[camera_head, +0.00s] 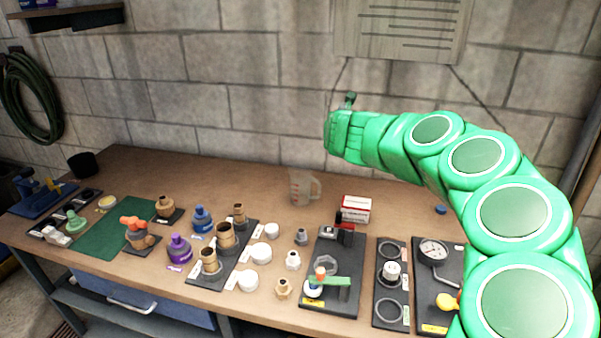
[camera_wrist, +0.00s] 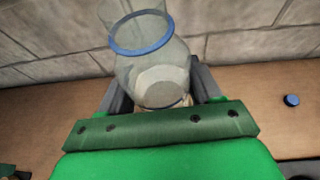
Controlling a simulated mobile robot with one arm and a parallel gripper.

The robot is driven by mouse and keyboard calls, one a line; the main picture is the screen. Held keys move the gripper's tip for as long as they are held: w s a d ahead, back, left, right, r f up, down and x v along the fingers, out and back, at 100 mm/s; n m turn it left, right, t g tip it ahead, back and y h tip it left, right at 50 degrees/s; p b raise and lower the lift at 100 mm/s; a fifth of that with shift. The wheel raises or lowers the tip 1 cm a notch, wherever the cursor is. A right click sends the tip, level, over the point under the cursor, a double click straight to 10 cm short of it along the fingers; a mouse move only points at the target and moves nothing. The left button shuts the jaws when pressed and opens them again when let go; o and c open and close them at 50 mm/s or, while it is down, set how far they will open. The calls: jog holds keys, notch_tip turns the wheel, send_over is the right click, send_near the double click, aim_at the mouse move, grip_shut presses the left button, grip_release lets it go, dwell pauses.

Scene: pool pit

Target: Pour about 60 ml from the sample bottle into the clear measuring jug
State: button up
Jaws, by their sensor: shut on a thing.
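My gripper (camera_wrist: 158,92) is shut on the clear sample bottle (camera_wrist: 151,62), which has a blue ring at its open neck. The bottle appears tilted in the wrist view; a pale disc shows inside it, and I cannot tell whether it is liquid surface or base. In the head view my gripper (camera_head: 343,122) is raised above the back of the bench, and the bottle is hidden there. The clear measuring jug (camera_head: 301,188) with red markings stands upright on the bench, below and left of my gripper. I see no stream of liquid.
A blue cap (camera_head: 440,209) lies on the bench right of the jug; it also shows in the wrist view (camera_wrist: 291,100). A red and white box (camera_head: 356,210) stands right of the jug. Bottles, fittings and trays crowd the front. A block wall stands close behind.

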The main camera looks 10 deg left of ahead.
jog(key=shift+s+a+f+m+h, duration=0.2)
jog(key=shift+a+m+h, duration=0.1)
jog(key=shift+a, duration=0.25)
jog(key=shift+s+a+f+m+h, duration=0.2)
jog(key=shift+a+h, duration=0.1)
jog(key=shift+a, duration=0.25)
notch_tip(320, 180, down, 13)
jog(key=a+m+h, duration=0.1)
jog(key=shift+s, duration=0.25)
jog(key=shift+a+r+n, duration=0.1)
jog(key=shift+r+n, duration=0.1)
jog(key=shift+n, duration=0.1)
jog(key=shift+w+a+r+n+g+h+p, duration=0.15)
jog(key=shift+n+g+h, duration=0.3)
jog(key=shift+n+h, duration=1)
jog(key=shift+s+a+n+g+h+p, duration=0.15)
jog(key=shift+n+g+h, duration=0.25)
jog(key=shift+n+h, duration=1.1)
jog(key=shift+w+a+r+n+g+h, duration=0.15)
jog(key=shift+n+g+h, duration=0.3)
jog(key=shift+n+h, duration=1)
